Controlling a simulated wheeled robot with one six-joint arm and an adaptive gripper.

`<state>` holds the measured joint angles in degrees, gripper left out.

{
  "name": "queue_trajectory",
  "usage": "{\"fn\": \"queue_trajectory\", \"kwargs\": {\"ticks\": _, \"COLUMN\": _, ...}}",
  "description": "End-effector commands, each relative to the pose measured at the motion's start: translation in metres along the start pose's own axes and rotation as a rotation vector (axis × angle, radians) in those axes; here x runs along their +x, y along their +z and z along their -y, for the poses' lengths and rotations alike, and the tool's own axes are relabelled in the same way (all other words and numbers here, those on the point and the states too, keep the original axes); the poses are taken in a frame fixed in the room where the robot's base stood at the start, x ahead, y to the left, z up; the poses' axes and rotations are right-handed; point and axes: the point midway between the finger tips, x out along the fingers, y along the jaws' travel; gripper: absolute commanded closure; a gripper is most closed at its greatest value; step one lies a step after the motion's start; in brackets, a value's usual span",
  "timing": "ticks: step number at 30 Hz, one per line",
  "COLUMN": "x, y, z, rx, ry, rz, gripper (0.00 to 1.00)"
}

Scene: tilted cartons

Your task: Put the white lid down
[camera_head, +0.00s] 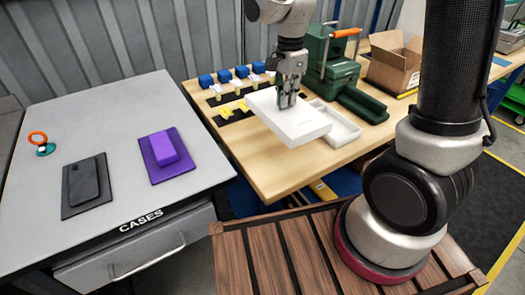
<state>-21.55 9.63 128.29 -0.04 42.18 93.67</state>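The white lid (283,121) is a flat, rectangular white piece near the front of the wooden table. My gripper (287,104) points down over the lid's upper right part, its fingertips meeting the lid; it appears shut on it. The fingers hide the part they grip. An open white box (345,129) sits just right of the lid, partly covered by it in this view. I cannot tell exactly how high the lid is above the table.
Blue-topped items (224,76) and yellow pieces stand left on the wooden table (262,168). A green case (335,62) and cardboard box (393,67) are behind and right. A grey table (100,110) holds black and purple cases. The wooden table's front strip is clear.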

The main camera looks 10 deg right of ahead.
Motion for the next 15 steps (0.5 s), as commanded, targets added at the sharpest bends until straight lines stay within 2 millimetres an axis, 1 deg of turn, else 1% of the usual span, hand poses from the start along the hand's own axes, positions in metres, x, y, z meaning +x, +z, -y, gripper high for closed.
{"fn": "queue_trajectory", "kwargs": {"ticks": 2, "x": 0.005, "y": 0.000, "z": 0.000, "rx": 0.000, "ry": 0.002, "rz": 0.000, "gripper": 1.00}}
{"fn": "queue_trajectory", "kwargs": {"ticks": 9, "x": 0.050, "y": 0.000, "z": -0.001, "rx": -0.002, "ry": 0.004, "rz": 0.000, "gripper": 1.00}}
{"fn": "queue_trajectory", "kwargs": {"ticks": 15, "x": 0.072, "y": 0.000, "z": 0.000, "rx": -0.002, "ry": 0.002, "rz": 0.000, "gripper": 1.00}}
